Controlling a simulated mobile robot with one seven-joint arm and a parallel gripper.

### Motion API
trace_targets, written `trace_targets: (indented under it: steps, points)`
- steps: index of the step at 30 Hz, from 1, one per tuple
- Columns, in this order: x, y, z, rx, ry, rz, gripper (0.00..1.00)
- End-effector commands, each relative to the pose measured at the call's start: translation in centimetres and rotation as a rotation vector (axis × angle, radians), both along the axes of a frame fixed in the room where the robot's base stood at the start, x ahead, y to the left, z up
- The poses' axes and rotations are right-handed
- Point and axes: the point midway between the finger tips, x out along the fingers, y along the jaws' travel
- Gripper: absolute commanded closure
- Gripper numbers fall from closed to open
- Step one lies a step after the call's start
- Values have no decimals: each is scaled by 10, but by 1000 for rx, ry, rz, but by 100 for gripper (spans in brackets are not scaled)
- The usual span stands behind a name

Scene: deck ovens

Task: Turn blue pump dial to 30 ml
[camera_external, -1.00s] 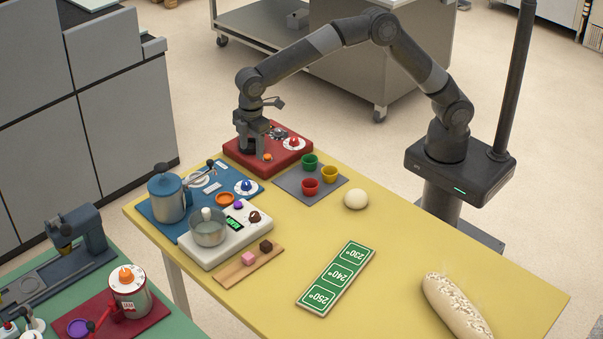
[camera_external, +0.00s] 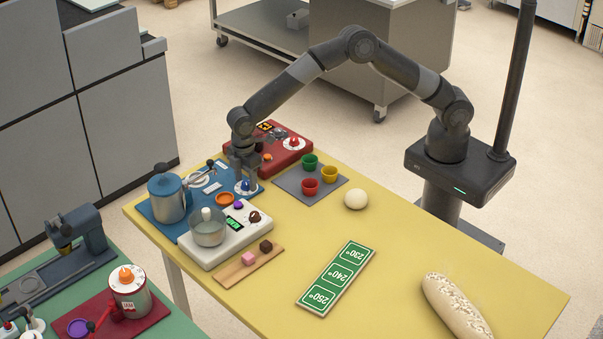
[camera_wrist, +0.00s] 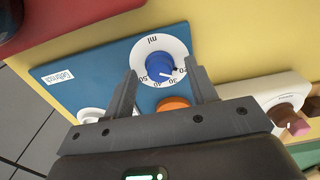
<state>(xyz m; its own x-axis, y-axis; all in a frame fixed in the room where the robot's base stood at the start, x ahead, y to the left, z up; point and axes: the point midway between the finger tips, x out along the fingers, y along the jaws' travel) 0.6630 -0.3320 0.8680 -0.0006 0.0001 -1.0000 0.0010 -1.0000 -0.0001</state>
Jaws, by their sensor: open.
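The blue pump dial (camera_wrist: 160,66) sits on a white scale disc (camera_wrist: 144,45) marked "ml", on the blue pump base (camera_wrist: 90,70). Several numbers show along the disc's lower edge, among them 50 and 40; the rest are partly hidden or small. A dark mark shows at the dial's lower right, but I cannot tell its exact reading. My gripper (camera_wrist: 161,70) is open, with one finger on each side of the dial in the wrist view; I cannot tell whether they touch it. In the external view my gripper (camera_external: 241,170) is just over the dial (camera_external: 247,187).
A red base (camera_external: 285,155) with its own dial stands behind. Small coloured cups stand on a grey mat (camera_external: 330,193). The yellow table's right part is clear around the green sign (camera_external: 337,278).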

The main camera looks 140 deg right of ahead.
Motion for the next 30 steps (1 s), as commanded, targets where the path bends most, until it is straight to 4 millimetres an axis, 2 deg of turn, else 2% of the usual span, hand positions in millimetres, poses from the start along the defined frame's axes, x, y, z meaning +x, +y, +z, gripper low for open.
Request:
trace_targets:
  steps: [10, 26, 30]
  points:
    - [0, 0, -4, 0, 0, 0, 48]
    - [0, 0, -4, 0, 0, 0, 91]
    - [0, 0, -4, 0, 0, -5, 92]
